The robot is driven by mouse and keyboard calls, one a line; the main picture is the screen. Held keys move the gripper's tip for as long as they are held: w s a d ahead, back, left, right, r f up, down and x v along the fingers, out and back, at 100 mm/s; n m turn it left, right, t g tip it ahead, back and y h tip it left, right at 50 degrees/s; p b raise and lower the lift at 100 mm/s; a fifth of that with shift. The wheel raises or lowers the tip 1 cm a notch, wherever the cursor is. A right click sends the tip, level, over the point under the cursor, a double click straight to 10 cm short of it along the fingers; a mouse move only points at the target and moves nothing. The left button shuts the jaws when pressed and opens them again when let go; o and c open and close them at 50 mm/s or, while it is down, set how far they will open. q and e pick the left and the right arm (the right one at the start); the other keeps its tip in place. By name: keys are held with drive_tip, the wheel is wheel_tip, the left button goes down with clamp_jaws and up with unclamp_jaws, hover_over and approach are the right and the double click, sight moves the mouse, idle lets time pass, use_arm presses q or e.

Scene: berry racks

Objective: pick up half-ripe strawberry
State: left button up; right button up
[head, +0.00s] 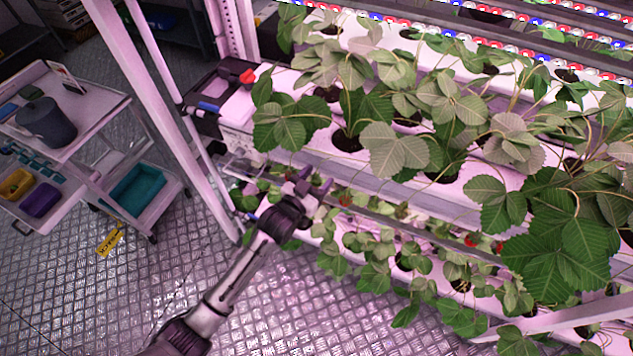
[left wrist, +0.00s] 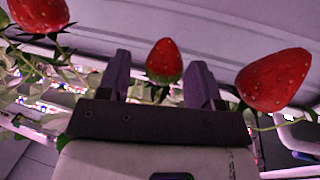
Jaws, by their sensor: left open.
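My left gripper (head: 314,180) is open and reaches to the left end of the berry rack, just below the upper planter. In the left wrist view, a small strawberry (left wrist: 164,58) shows between the two fingers of my left gripper (left wrist: 160,64). It is mostly red with a paler, greenish band by its leaves, tip up in the picture. I cannot tell whether it is level with the fingers or beyond them. Two larger, fully red strawberries hang at either side, one at the upper left (left wrist: 38,12) and one at the right (left wrist: 274,80). My right gripper is not in view.
The upper white planter (head: 285,82) holds dense leafy plants just above the gripper. Lower plants (head: 375,272) hang to its right, with a few red berries (head: 470,241) among them. A white rack post (head: 160,110) stands to the left, with a cart (head: 95,115) beyond it.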

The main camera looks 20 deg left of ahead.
use_arm(q)
drive_tip(key=c, duration=0.7)
drive_tip(key=shift+o, duration=0.2)
drive_tip(key=shift+r, duration=0.4)
drive_tip(key=shift+s+a, duration=0.1)
drive_tip(key=shift+s, duration=0.3)
drive_tip(key=p+v, duration=0.2)
drive_tip(key=v, duration=1.5)
drive_tip(key=shift+s+f, duration=0.1)
drive_tip(key=shift+f, duration=0.05)
